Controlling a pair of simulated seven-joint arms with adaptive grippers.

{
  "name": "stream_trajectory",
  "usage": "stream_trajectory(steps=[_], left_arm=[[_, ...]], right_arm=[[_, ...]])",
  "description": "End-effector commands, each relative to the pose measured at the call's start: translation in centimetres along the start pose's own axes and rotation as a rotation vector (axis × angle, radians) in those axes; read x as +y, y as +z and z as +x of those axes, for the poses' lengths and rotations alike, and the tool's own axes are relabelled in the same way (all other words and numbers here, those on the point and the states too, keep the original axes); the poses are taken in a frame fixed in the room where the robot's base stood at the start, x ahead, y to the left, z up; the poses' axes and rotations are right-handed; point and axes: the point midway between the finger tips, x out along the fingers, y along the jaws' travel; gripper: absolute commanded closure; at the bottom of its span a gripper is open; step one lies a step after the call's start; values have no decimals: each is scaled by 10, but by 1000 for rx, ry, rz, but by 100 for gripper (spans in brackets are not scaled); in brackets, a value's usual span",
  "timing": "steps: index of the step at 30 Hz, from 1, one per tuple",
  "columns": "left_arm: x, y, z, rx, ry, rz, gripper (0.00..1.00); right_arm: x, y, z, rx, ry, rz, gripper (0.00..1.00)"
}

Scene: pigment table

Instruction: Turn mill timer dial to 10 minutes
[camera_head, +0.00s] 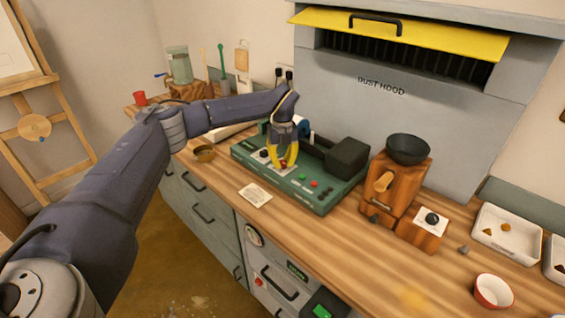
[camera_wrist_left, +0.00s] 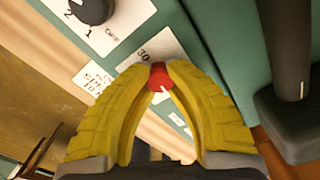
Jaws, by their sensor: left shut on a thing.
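The green mill (camera_head: 325,196) stands on the wooden counter below the dust hood. Its red timer dial (camera_wrist_left: 159,77) sits on a white label where "30" can be read in the left wrist view. My left gripper (camera_head: 284,163) reaches down over the mill's front panel. Its yellow fingers (camera_wrist_left: 160,84) are shut on the red dial, one fingertip on each side. The dial's white pointer mark shows between the fingers, but most of the label's numbers are hidden. A black knob (camera_wrist_left: 92,8) on a label with "2", "1" and "OFF" is beside it. My right gripper is not seen.
A white note card (camera_head: 255,195) lies on the counter in front of the mill. A brass bowl (camera_head: 205,153) is to its left. A wooden grinder (camera_head: 396,187) stands to its right, with white trays and a red bowl (camera_head: 493,291) further right.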

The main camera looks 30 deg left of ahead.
Motion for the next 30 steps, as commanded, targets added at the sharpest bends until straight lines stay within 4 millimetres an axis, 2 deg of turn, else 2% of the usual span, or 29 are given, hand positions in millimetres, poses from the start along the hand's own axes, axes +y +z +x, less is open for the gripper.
stream_trajectory(steps=[18, 30], left_arm=[[0, 0, 0, -1, 1, 564, 100], [0, 0, 0, -1, 0, 815, 100]], right_arm=[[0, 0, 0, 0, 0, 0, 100], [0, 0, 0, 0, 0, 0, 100]])
